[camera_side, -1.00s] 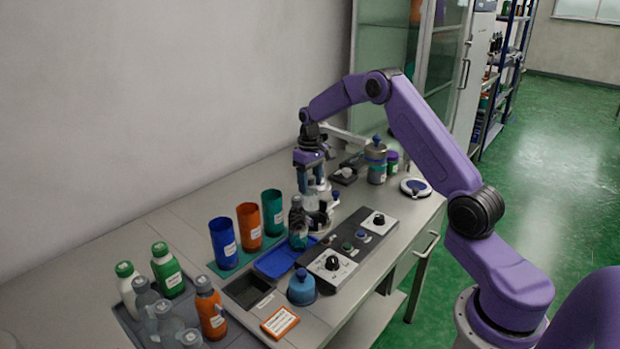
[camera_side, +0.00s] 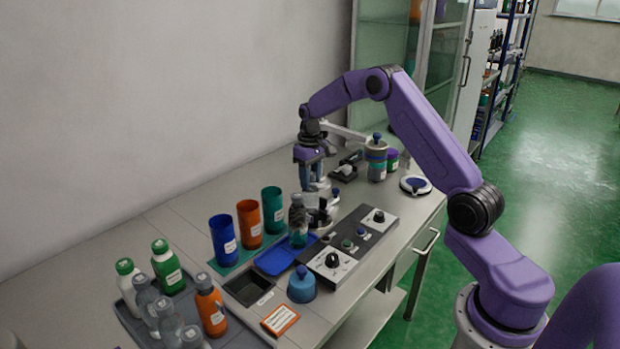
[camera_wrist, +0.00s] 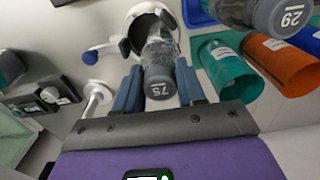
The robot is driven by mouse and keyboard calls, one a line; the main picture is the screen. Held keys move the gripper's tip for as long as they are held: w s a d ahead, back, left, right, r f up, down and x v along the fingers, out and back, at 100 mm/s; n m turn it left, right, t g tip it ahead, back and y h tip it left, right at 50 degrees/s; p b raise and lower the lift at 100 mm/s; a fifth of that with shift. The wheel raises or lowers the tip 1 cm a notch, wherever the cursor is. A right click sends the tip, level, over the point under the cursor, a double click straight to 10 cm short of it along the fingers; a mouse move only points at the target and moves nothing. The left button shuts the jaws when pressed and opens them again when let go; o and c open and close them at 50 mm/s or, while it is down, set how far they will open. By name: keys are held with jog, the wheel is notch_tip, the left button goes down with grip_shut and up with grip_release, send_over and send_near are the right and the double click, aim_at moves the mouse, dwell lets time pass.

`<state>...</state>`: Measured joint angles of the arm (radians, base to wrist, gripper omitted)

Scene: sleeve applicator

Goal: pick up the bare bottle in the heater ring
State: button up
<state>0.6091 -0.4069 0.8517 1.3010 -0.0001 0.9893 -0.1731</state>
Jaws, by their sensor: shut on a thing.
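The bare bottle (camera_wrist: 161,52) is clear with a grey cap marked 75. It stands in the white heater ring (camera_wrist: 119,24), which also shows in the side view (camera_side: 322,217). In the wrist view my gripper (camera_wrist: 157,84) has one blue finger on each side of the bottle, near its cap, and is shut on it. In the side view my gripper (camera_side: 312,188) points down over the ring, and its fingers hide most of the bottle. I see no clear lift out of the ring.
Another grey-capped bottle (camera_side: 298,222) stands on a blue tray (camera_side: 270,262) close by. Teal (camera_side: 272,212), orange (camera_side: 249,224) and blue (camera_side: 223,240) sleeves stand beside it. A control panel (camera_side: 352,246) lies in front. Several bottles fill a grey tray (camera_side: 133,322) at lower left.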

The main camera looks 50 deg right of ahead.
jog(key=shift+r, duration=3.7)
